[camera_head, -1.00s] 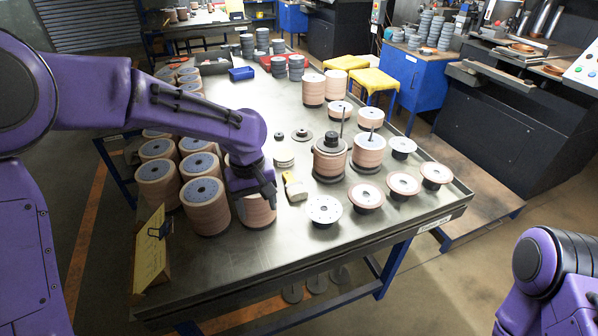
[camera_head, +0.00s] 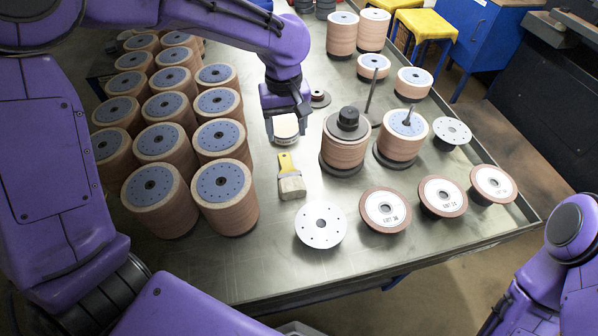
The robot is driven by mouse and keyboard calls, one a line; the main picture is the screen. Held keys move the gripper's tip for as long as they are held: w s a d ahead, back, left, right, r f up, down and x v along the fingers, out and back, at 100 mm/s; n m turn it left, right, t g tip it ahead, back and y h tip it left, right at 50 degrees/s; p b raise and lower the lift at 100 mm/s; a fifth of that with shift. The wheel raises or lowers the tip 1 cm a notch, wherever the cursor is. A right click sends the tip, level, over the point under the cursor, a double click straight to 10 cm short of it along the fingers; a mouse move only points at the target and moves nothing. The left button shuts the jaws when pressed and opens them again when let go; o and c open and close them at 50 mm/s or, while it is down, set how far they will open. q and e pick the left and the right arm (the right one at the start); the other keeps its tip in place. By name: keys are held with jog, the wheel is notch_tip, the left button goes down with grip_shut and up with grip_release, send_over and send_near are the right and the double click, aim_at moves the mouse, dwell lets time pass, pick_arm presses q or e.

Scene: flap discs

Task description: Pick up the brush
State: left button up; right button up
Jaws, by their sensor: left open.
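The brush (camera_head: 290,180) lies on the metal table, its yellow handle pointing away from me and its pale bristle end nearer.
Stacks of flap discs (camera_head: 225,185) crowd the left of the brush. A disc stack on a spindle (camera_head: 345,150) stands to its right. A flat grey disc (camera_head: 320,224) and several labelled discs (camera_head: 385,209) lie nearer the front. The table's front left (camera_head: 270,265) is bare.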

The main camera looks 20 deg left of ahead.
pick_arm(q)
notch_tip(320, 180, down, 2)
jog(key=b, duration=0.2)
send_over(286, 163)
jog(key=f, duration=0.5)
jog(key=shift+w+d, duration=0.15)
jog(key=shift+d, duration=0.25)
jog(key=f, duration=0.3)
jog(key=f+p, duration=0.1)
jog(key=f, duration=0.1)
jog(key=shift+s+a, duration=0.2)
jog(key=shift+a, duration=0.15)
jog(key=shift+w+f, duration=0.1)
jog(key=shift+f, duration=0.35)
jog(key=shift+r, duration=0.1)
jog(key=shift+c, duration=1.2)
jog(key=c, duration=0.9)
pick_arm(e)
jog(key=shift+w+f, duration=0.25)
jog(key=shift+f, duration=0.3)
jog(key=shift+w+f, duration=0.2)
jog(key=shift+f, duration=0.3)
